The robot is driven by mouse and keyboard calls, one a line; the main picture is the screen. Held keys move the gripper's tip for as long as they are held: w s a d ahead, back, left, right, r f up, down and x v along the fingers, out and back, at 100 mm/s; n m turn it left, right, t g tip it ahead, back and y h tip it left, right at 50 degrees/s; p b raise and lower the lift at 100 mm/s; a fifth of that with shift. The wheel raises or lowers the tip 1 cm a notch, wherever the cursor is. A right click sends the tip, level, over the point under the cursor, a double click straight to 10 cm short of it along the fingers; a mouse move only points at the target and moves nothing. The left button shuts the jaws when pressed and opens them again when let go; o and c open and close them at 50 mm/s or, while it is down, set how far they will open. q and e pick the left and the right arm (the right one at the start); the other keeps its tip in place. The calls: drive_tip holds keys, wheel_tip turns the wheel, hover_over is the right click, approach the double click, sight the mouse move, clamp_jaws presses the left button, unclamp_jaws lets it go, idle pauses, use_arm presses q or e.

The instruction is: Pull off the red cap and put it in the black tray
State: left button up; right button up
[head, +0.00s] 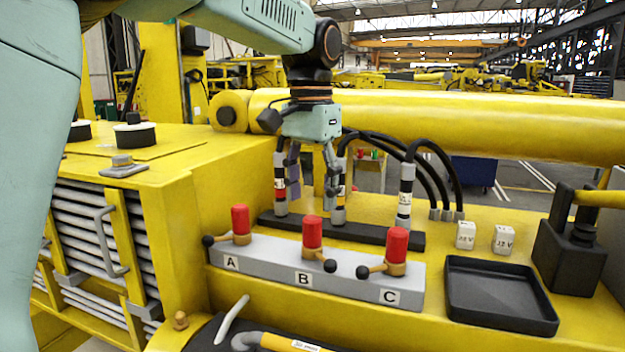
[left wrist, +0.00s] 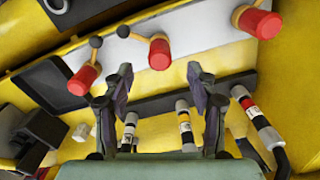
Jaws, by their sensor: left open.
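Three red caps stand upright on the grey valve block (head: 270,262): one at A (head: 241,219), one at B (head: 312,231), one at C (head: 397,243). Each sits on a brass fitting with a black-knobbed lever. The caps also show in the left wrist view, with the middle one (left wrist: 159,53) beyond the gap between my fingers. The empty black tray (head: 500,318) lies right of the block. My left gripper (head: 313,186) points down, open and empty, behind the block, among the hose ends. It touches no cap that I can see. My right gripper is not in view.
Banded hose ends (head: 404,195) stand in a black strip (head: 380,236) behind the block, close around my left gripper. Two white labelled cubes (head: 466,235) stand behind the tray. A black box-shaped part (head: 568,262) is right of it. A thick yellow cylinder (head: 430,118) crosses behind.

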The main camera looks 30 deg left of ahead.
sight(307, 218)
use_arm(q)
drive_tip(key=f, duration=0.5)
drive_tip(key=shift+s+a+f, duration=0.2)
drive_tip(key=shift+s+f, duration=0.1)
drive_tip(key=shift+f, duration=0.05)
drive_tip(key=shift+w+a+f, duration=0.1)
drive_tip(key=shift+f, duration=0.3)
drive_tip(key=shift+d+r, duration=0.1)
drive_tip(key=shift+d, duration=0.45)
drive_tip(key=shift+c, duration=0.2)
drive_tip(key=shift+a, duration=0.45)
drive_tip(key=c, duration=0.6)
drive_tip(key=shift+d, duration=0.3)
drive_tip(key=c, duration=0.4)
drive_tip(key=o, duration=0.4)
drive_tip(key=shift+a, duration=0.15)
clamp_jaws()
